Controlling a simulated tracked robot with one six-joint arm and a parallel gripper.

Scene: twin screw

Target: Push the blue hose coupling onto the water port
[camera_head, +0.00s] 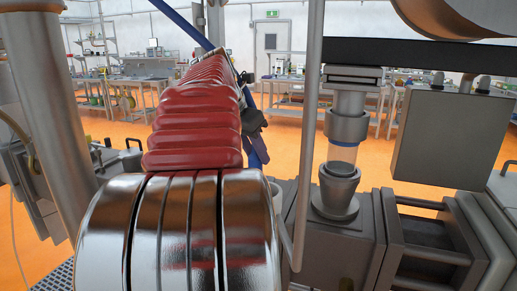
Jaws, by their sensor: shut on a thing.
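A blue hose (257,146) hangs down just right of centre-left, and a blue length also shows higher up (184,22), running down to the right. My gripper (250,118) shows only in part as a dark shape beside the lower blue length, half hidden behind the red ribbed body in front. It is shut on the blue hose coupling, as far as I can tell; its fingertips and the coupling itself are not clear. I cannot pick out the water port.
A thin grey upright pipe (309,130) stands close to the right of my gripper. Beyond it a metal feed neck (338,190) joins the grey machine housing. A grey box (447,140) hangs at right. A thick column (48,110) stands at left.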

